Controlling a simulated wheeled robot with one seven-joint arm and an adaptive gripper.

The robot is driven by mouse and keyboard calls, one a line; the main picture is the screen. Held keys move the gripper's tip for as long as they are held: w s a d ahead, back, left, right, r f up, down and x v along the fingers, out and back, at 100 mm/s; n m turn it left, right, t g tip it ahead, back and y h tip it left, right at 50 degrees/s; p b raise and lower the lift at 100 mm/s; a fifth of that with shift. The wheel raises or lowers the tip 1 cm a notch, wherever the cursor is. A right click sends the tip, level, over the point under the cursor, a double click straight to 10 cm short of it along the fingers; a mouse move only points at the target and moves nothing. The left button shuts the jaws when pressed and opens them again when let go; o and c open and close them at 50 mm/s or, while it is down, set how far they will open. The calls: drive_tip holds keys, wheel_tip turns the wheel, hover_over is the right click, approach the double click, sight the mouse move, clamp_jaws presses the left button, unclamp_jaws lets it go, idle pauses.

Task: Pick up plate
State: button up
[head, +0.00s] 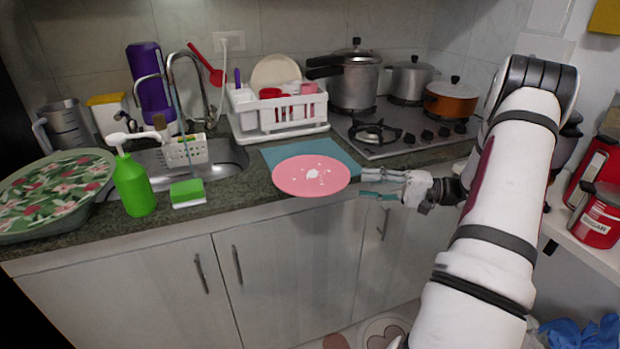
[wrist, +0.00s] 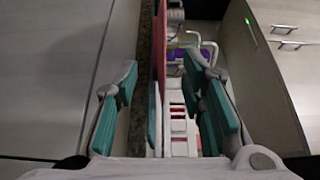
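A pink plate (head: 311,176) with a pale mark in its middle lies at the front edge of the counter, partly over a teal mat (head: 318,149). My gripper (head: 368,184) is just right of the plate, its fingers pointing left at the plate's right rim. In the wrist view my gripper (wrist: 162,75) is open, with teal pads apart on both sides. The plate (wrist: 160,45) shows there edge-on as a thin pink strip, lined up with the gap between the fingers. I cannot tell whether the rim touches a finger.
A white dish rack (head: 281,112) stands behind the mat. The stove (head: 400,135) with pots is behind my gripper. A green soap bottle (head: 133,185), a sponge (head: 187,193) and a leaf-patterned tray (head: 55,190) are to the left. Cabinet doors (head: 290,270) lie below the counter edge.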

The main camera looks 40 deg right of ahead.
sight(330, 183)
drive_tip(key=x, duration=0.5)
drive_tip(key=shift+w+a, duration=0.2)
drive_tip(key=shift+a, duration=0.05)
drive_tip(key=w+a, duration=0.1)
drive_tip(key=a, duration=0.1)
drive_tip(key=w+a, duration=0.1)
drive_tip(key=a, duration=0.1)
drive_tip(key=shift+w+f, duration=0.1)
drive_tip(key=shift+w, duration=0.1)
drive_tip(key=shift+w+a, duration=0.25)
drive_tip(key=shift+w, duration=0.1)
drive_tip(key=shift+c, duration=0.6)
clamp_jaws()
